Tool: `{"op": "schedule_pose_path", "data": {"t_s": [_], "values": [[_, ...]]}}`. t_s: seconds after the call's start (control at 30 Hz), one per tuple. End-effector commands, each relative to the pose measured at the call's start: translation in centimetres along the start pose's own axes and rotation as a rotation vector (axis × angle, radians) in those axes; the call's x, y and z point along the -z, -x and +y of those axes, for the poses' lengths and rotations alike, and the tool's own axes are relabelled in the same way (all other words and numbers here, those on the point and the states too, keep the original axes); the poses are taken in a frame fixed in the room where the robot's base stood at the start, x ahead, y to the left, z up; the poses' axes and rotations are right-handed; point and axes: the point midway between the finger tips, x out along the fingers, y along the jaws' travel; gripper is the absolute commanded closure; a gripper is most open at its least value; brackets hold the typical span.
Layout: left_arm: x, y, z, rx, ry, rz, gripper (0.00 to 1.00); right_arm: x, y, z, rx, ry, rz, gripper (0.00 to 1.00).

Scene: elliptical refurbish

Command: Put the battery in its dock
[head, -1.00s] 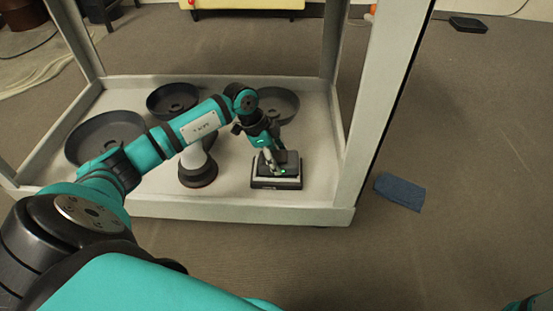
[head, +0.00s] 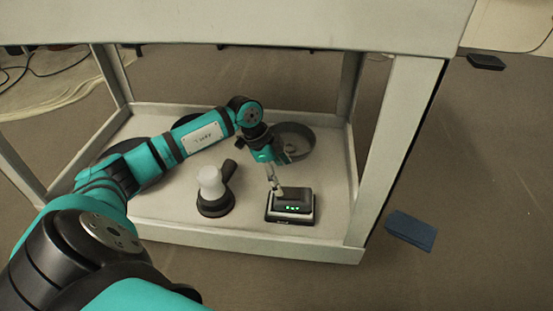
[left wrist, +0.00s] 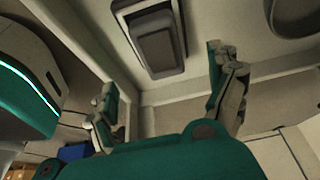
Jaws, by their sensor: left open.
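The battery (head: 292,196), a dark block with several green lights on its front, sits on the dark dock (head: 292,217) on the lower shelf. In the left wrist view the battery (left wrist: 155,48) lies within the pale-edged outline of the dock (left wrist: 122,8). My left gripper (head: 275,186) is at the back left of the battery in the head view. In the left wrist view the left gripper (left wrist: 166,85) has its two fingers wide apart with nothing between them, and the battery appears beyond them. My right gripper is not in view.
A sander-like tool (head: 214,192) with a white top stands left of the dock. A round dark pan (head: 296,146) lies behind it, and others are partly hidden by my arm. Shelf posts (head: 395,150) and the upper board (head: 250,25) frame the space. A blue block (head: 411,230) lies on the floor.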

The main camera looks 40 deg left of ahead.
Motion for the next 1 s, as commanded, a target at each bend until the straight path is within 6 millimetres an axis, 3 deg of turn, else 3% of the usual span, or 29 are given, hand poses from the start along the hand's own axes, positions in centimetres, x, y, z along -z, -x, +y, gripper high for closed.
{"op": "schedule_pose_path", "data": {"t_s": [0.03,0.23,1.0], "values": [[0.1,1.2,0.0,0.000,0.000,-0.002,0.09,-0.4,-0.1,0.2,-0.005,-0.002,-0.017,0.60],[0.0,2.8,0.1,-0.002,-0.001,-0.001,0.09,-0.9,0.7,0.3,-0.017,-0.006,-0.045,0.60],[0.0,2.9,0.1,-0.002,0.000,0.000,0.09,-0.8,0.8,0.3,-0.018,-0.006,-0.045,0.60]]}}
